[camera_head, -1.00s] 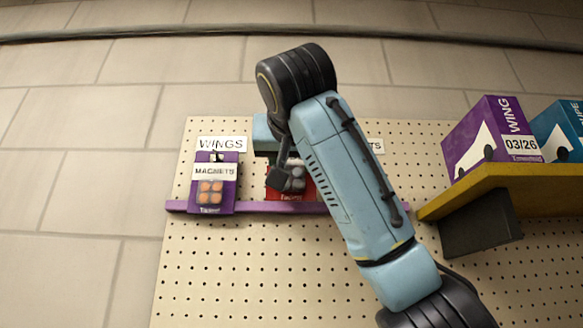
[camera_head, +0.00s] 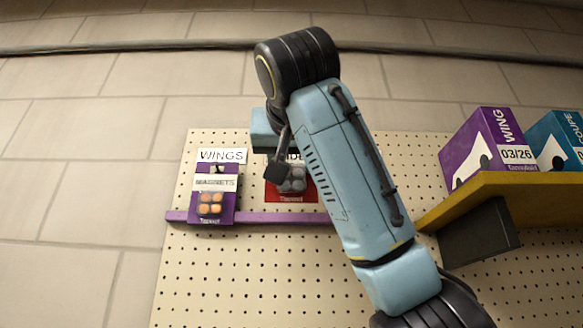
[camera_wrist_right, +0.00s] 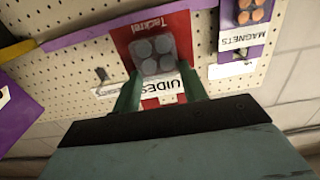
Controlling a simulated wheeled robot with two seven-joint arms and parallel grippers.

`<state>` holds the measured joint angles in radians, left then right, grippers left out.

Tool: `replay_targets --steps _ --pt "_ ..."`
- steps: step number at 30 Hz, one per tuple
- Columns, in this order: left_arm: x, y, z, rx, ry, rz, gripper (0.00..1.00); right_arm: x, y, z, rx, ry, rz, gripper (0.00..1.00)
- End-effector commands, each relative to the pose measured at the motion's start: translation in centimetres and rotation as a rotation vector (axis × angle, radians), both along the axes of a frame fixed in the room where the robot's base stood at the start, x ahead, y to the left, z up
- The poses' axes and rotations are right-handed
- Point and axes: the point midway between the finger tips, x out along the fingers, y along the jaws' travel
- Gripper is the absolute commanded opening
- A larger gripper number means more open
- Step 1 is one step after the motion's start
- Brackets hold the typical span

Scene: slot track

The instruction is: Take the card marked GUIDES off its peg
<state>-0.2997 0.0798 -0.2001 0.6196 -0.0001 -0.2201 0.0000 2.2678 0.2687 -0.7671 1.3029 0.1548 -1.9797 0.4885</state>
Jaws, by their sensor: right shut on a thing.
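The GUIDES card is red with several grey discs; it shows in the head view (camera_head: 291,187) and upside down in the right wrist view (camera_wrist_right: 155,45). Its white label is partly covered, with "UIDES" readable in the wrist view. My right gripper (camera_wrist_right: 160,88) is shut on this card, its fingers at either side of the label; it also shows in the head view (camera_head: 278,171). The card stands above the purple rail (camera_head: 262,217). Its peg is hidden, so I cannot tell whether the card still hangs on it. My left gripper is out of view.
A purple MAGNETS card (camera_head: 212,207) hangs left, below a WINGS sign (camera_head: 222,155). An empty-looking dark peg (camera_wrist_right: 102,75) sticks out of the pegboard (camera_head: 220,270). A yellow shelf (camera_head: 500,190) with a purple box (camera_head: 478,152) and a blue box (camera_head: 560,135) juts out right.

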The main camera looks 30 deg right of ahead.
Motion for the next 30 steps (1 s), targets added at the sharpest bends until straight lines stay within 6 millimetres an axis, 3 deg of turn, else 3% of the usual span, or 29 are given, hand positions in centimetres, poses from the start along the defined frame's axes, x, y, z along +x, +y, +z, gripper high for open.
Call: replay_targets --steps 15,30 --pt "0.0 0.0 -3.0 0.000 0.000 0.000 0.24 -3.3 2.0 -0.2 0.001 0.000 0.001 0.24" --pt "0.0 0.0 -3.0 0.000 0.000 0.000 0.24 -3.4 2.1 0.0 0.000 0.000 0.000 0.24"
